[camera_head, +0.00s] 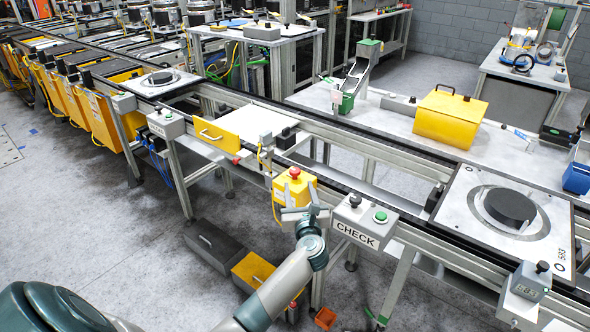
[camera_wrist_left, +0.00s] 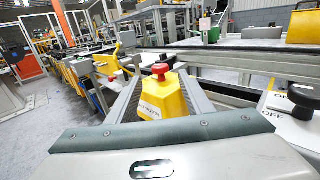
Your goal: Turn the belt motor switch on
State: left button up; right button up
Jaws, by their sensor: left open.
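A grey control box labelled CHECK (camera_head: 358,230) is fixed to the near side of the conveyor. It carries a black rotary knob (camera_head: 354,201) and a green button (camera_head: 380,217). In the left wrist view a black knob (camera_wrist_left: 305,97) stands at the right edge beside ON and OFF lettering; its exact turn is hard to tell. A yellow box with a red mushroom button (camera_head: 295,173) is left of the CHECK box. My left gripper (camera_head: 304,211) is open and empty, just in front of the yellow box and left of the black knob. My right gripper is not shown.
The conveyor rail (camera_head: 400,208) runs behind the boxes. A pallet with a black disc (camera_head: 511,207) sits on it at right. A small display box (camera_head: 530,282) stands at lower right. Dark and yellow bins (camera_head: 253,270) are below. The floor at left is clear.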

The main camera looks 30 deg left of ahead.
aim_at(296, 174)
pick_arm(q)
jog(key=x, duration=1)
jog(key=shift+a+p, duration=0.1)
jog(key=shift+p, duration=0.3)
jog(key=shift+c, duration=0.4)
jog(key=c, duration=0.9)
